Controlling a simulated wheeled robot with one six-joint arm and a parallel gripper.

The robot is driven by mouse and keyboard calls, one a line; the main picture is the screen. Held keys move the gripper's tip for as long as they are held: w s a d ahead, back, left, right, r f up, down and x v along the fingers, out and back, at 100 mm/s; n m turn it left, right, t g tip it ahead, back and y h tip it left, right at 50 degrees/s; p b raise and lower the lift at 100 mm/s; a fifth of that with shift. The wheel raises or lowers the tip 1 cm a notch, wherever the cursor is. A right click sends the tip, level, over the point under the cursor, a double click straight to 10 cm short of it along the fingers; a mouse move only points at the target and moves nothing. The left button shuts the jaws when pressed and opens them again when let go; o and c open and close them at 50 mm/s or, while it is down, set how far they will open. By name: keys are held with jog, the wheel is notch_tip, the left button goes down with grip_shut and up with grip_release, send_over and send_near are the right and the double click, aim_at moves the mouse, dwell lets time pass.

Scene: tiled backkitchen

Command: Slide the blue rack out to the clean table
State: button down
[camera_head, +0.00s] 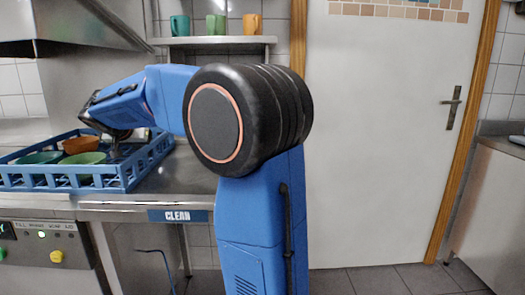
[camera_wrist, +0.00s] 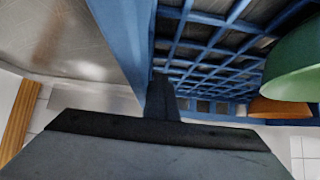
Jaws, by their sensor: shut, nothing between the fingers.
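The blue rack (camera_head: 98,178) is a lattice crate at the left of the head view. Its right part lies over the steel clean table (camera_head: 192,182), which bears a CLEAN label (camera_head: 178,215). The rack holds green bowls (camera_head: 84,159) and an orange bowl (camera_head: 77,145). My gripper (camera_wrist: 162,92) points down inside the rack near its right end. In the wrist view its shut, empty fingers are close beside the blue rack wall (camera_wrist: 122,35), with the grid floor (camera_wrist: 205,45) to the right. I cannot tell whether they touch the wall.
A steel hood (camera_head: 85,22) is above the rack, and a machine panel with buttons (camera_head: 45,240) is below it. A wall shelf (camera_head: 215,40) with several mugs is behind my arm. Bare table shows right of the rack. A white door (camera_head: 390,140) is at right.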

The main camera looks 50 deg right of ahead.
jog(key=shift+s+d, duration=4)
jog(key=shift+s, duration=1.15)
jog(key=shift+s+d, duration=4)
jog(key=shift+s, duration=1.1)
jog(key=shift+s+d, duration=4)
jog(key=shift+s, duration=1.15)
jog(key=shift+w+a, duration=0.55)
jog(key=shift+w, duration=0.15)
notch_tip(320, 180, up, 8)
